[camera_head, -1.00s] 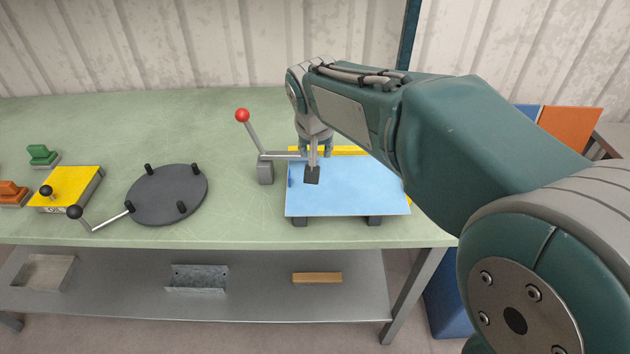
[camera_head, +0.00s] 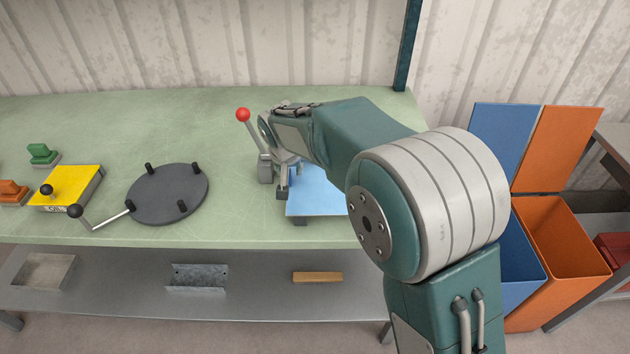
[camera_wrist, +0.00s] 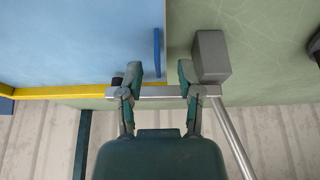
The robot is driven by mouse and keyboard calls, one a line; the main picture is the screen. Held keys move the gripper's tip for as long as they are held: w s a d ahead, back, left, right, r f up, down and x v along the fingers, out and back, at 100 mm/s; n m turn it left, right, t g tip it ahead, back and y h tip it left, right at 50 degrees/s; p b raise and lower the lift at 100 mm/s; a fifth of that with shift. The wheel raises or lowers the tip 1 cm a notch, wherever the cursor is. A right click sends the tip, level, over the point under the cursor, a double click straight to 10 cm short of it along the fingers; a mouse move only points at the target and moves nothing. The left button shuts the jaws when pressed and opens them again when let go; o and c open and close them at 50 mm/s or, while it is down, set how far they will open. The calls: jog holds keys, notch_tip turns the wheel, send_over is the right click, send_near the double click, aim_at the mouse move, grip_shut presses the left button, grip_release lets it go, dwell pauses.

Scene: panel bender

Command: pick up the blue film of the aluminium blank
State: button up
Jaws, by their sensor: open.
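The aluminium blank is covered by its light blue film (camera_head: 318,196), partly hidden behind my arm in the head view. The film also fills the upper left of the wrist view (camera_wrist: 80,40). A darker blue tab (camera_wrist: 156,52) shows at the film's edge, between the lines of my two fingers and closer to the left one. My gripper (camera_wrist: 160,68) is open and empty, with its fingertips pointing toward that edge. In the head view my gripper (camera_head: 283,188) is at the film's left edge; contact cannot be told.
A clamp lever with a red knob (camera_head: 243,115) stands beside the blank; its grey block (camera_wrist: 210,55) is close to my right finger. A yellow strip (camera_wrist: 60,92) borders the film. A dark round plate (camera_head: 167,195) lies left. Blue and orange bins (camera_head: 562,240) stand right.

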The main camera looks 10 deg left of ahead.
jog(key=shift+w+f, duration=0.25)
jog(key=shift+f, duration=0.45)
grip_shut()
jog(key=shift+r, duration=0.15)
